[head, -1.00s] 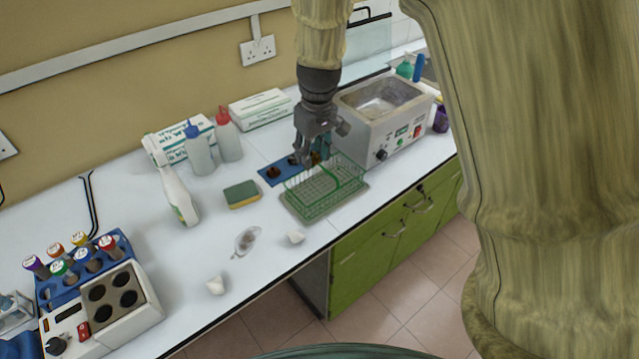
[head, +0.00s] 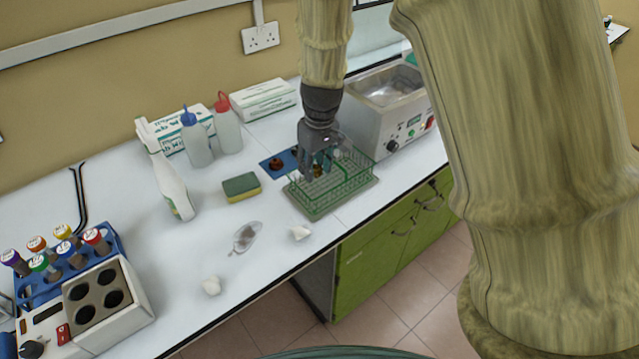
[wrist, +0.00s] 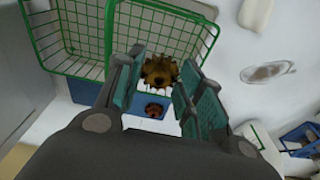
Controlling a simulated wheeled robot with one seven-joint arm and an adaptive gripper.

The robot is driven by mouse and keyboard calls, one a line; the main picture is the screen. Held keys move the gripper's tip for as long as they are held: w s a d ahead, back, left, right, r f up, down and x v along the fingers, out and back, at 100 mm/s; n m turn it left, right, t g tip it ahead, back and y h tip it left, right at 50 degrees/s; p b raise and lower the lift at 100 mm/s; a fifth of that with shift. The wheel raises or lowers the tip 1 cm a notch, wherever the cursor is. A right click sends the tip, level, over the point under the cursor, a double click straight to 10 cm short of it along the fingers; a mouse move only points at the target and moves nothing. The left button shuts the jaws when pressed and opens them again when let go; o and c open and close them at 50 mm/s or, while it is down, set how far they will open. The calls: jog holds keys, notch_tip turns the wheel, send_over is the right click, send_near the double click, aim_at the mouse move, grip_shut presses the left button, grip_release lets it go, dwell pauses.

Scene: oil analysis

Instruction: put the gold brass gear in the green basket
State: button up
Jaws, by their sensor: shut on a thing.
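The gold brass gear (wrist: 158,71) is between the fingers of my gripper (wrist: 160,78) in the wrist view. My gripper (head: 317,170) is shut on it; in the head view the gear (head: 317,171) is small and partly hidden by the fingers. The green basket (head: 352,186) is a wire basket on the bench. My gripper hangs at the basket's rear left part. In the wrist view the gear overlaps the near edge of the green basket (wrist: 100,72). I cannot tell how high the gear is above the rim.
A blue tray (head: 268,170) with a reddish-brown gear (head: 277,163) lies left of the basket. A metal bath (head: 378,125) stands behind it on the right. A sponge (head: 241,188) and bottles (head: 196,140) are on the left.

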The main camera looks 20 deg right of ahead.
aim_at(315, 192)
jog(key=shift+f+p, duration=0.6)
jog(key=shift+f, duration=2.85)
jog(key=shift+f, duration=0.1)
jog(key=o, duration=0.8)
jog(key=shift+o, duration=0.2)
jog(key=shift+s+d+r+b, duration=0.1)
jog(key=shift+s+r+b, duration=0.2)
jog(key=shift+r, duration=1.75)
jog(key=shift+s+d+r+b, duration=0.15)
jog(key=shift+r+b, duration=0.15)
jog(key=shift+r, duration=1.7)
jog(key=shift+s+d+r+b, duration=0.1)
jog(key=shift+s+r+b, duration=0.2)
jog(key=shift+r, duration=1.75)
